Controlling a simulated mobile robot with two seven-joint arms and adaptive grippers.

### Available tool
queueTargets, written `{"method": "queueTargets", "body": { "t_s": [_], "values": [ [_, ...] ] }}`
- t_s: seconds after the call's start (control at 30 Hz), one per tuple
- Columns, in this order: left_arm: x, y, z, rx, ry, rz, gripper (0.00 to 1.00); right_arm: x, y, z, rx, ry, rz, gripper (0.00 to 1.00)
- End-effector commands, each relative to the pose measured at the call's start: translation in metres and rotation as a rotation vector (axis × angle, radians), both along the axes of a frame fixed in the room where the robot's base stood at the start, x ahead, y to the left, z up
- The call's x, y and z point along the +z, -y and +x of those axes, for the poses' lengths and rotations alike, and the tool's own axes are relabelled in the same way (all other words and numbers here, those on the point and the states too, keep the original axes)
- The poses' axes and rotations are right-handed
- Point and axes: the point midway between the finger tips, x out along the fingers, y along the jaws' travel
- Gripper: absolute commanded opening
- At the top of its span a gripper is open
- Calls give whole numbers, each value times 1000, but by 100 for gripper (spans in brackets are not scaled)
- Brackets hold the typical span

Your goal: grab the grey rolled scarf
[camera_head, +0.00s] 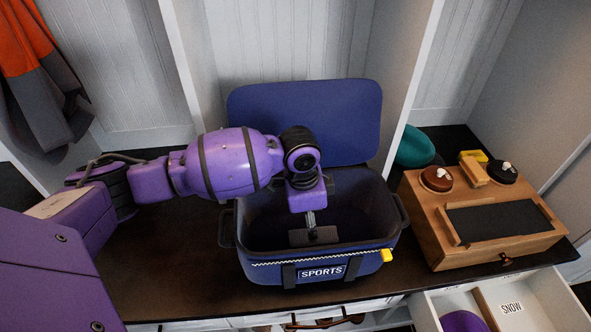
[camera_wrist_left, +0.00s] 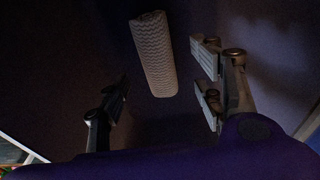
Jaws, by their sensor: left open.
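The grey rolled scarf (camera_wrist_left: 154,55) lies in the dark bag interior in the left wrist view. It is a ribbed, roughly cylindrical roll, set between the lines of the two fingers and beyond their tips. My left gripper (camera_wrist_left: 160,95) is open, with a clear gap between its fingers and nothing in it. In the head view my left gripper (camera_head: 313,237) is inside the open blue sports bag (camera_head: 322,272), pointing down. The scarf cannot be made out in the head view. My right gripper is not in view.
The bag's blue lid (camera_head: 305,115) stands raised behind it. A wooden box (camera_head: 490,245) with shoe polish tins is to the right, with a teal item (camera_head: 415,148) behind it. An open drawer labelled SNOW (camera_head: 535,300) is at lower right. Dark bench (camera_head: 170,270) is bare on the left.

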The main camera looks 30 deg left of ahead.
Motion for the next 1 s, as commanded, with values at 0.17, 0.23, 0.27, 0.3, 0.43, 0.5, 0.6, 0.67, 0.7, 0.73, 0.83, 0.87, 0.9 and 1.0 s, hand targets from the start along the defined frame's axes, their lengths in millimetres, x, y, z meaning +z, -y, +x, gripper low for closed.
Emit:
{"method": "queueTargets", "body": {
  "t_s": [0.17, 0.23, 0.27, 0.3, 0.43, 0.5, 0.6, 0.67, 0.7, 0.73, 0.83, 0.87, 0.9, 1.0],
  "values": [
    [-15, 3, 4, -2, 6, -1, 61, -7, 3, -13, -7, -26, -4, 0],
    [-22, 5, 4, -3, 4, -1, 61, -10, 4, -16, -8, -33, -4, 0],
    [-27, 6, 4, -3, 4, -1, 61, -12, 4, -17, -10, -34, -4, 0],
    [-33, 7, 4, -3, 4, -2, 61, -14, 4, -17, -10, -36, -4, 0],
    [-54, 9, 5, -2, 4, 0, 61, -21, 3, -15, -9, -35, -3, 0],
    [-60, 10, 6, -2, 6, -1, 61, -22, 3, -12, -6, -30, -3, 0],
    [-61, 10, 7, -2, 8, -1, 61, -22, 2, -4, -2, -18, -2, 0],
    [-61, 10, 7, -3, 8, -1, 61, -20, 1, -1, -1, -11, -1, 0],
    [-60, 10, 7, -2, 8, -1, 61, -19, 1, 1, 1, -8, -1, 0],
    [-60, 10, 7, -2, 8, -1, 61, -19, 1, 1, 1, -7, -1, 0],
    [-60, 10, 7, -2, 8, -1, 49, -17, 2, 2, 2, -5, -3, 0],
    [-60, 10, 7, -2, 8, -1, 45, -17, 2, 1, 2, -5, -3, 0],
    [-60, 10, 7, -2, 8, -1, 40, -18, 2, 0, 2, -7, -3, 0],
    [-60, 10, 7, -2, 8, -1, 27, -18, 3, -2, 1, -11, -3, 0]
  ]
}}
